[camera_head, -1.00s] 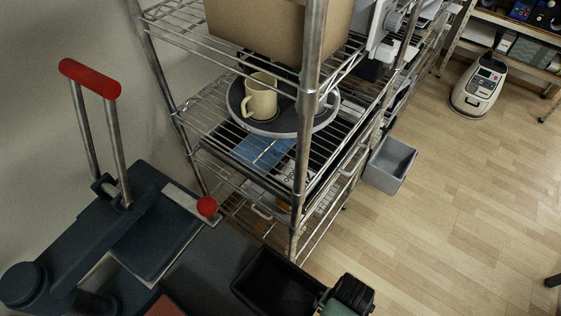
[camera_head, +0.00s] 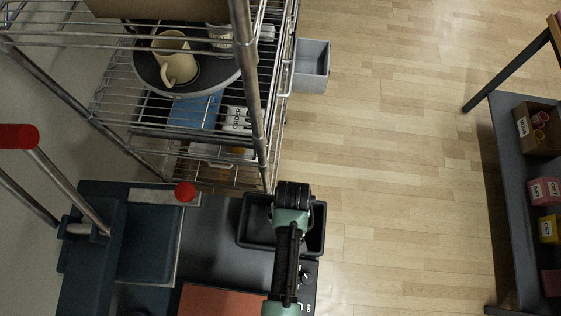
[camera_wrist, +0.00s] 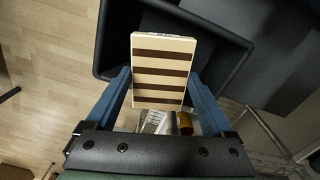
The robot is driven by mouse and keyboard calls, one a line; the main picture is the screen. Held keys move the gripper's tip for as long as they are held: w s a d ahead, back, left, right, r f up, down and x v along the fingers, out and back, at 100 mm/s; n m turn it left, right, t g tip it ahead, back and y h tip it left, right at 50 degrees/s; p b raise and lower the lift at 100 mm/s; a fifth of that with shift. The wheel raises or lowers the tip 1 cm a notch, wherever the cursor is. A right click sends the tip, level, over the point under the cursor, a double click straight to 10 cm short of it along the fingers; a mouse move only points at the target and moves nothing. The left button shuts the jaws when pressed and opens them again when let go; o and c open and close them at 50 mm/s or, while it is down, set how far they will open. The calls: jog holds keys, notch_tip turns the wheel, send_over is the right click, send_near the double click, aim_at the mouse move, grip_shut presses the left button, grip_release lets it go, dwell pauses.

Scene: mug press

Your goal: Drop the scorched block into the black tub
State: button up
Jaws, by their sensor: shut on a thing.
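The block (camera_wrist: 162,72) is pale cream with several dark brown scorched stripes across its face. In the wrist view it sits between the two blue fingers of my gripper (camera_wrist: 160,88), which is shut on it. The black tub (camera_wrist: 262,82) lies behind and beyond the block in that view. In the head view the tub (camera_head: 256,225) is on the dark bench top, and my gripper (camera_head: 292,192) is above its right part, covering some of it. The block is hidden there, beneath my wrist. The exact height over the tub cannot be told.
A press with red-ended handles (camera_head: 18,137) stands left of the tub. A wire rack (camera_head: 250,90) with a cream mug (camera_head: 176,62) on a round tray rises behind. Open floor lies to the right.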

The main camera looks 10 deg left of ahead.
notch_tip(320, 180, down, 5)
jog(key=b, duration=0.4)
jog(key=shift+r, duration=0.15)
jog(key=o, duration=1.2)
jog(key=shift+c, duration=0.2)
jog(key=shift+r, duration=0.1)
notch_tip(320, 180, up, 13)
jog(key=shift+f, duration=0.1)
